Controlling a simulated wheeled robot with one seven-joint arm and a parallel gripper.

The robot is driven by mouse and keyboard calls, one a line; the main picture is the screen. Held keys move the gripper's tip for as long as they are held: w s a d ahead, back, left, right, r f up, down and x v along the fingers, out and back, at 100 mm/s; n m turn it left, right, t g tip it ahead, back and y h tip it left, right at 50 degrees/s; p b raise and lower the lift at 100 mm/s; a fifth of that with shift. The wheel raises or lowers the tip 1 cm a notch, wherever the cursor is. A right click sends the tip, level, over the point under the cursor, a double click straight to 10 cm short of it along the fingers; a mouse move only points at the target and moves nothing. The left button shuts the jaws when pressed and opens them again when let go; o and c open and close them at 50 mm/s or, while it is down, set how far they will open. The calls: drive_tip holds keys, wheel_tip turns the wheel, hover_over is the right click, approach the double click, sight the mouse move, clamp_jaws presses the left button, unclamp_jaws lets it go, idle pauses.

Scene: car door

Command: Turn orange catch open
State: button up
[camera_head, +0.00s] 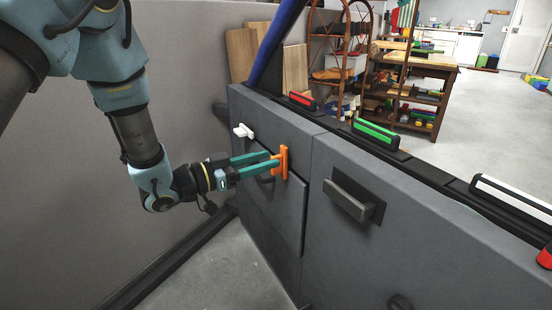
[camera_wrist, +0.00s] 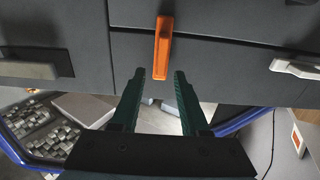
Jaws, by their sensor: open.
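The orange catch (camera_head: 284,162) stands upright on the front of a grey panel in the head view. In the wrist view the catch (camera_wrist: 163,45) is a long orange bar, upright in the picture, its lower end between the fingertips. My gripper (camera_head: 272,160) reaches it from the left with teal fingers. The fingers are apart in the wrist view, where the gripper (camera_wrist: 160,73) shows a gap on each side of the catch. In the head view, the fingers overlap the catch's protruding part, so contact is unclear.
A white catch (camera_head: 243,131) is left of the orange one. A dark grey handle (camera_head: 349,199) sticks out on the right panel. Red (camera_head: 302,100) and green (camera_head: 376,131) handles line the top ledge. A blue bar (camera_head: 280,42) rises behind; a grey wall is at left.

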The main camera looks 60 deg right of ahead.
sight(276, 156)
drive_tip(key=shift+x, duration=1.75)
clamp_jaws()
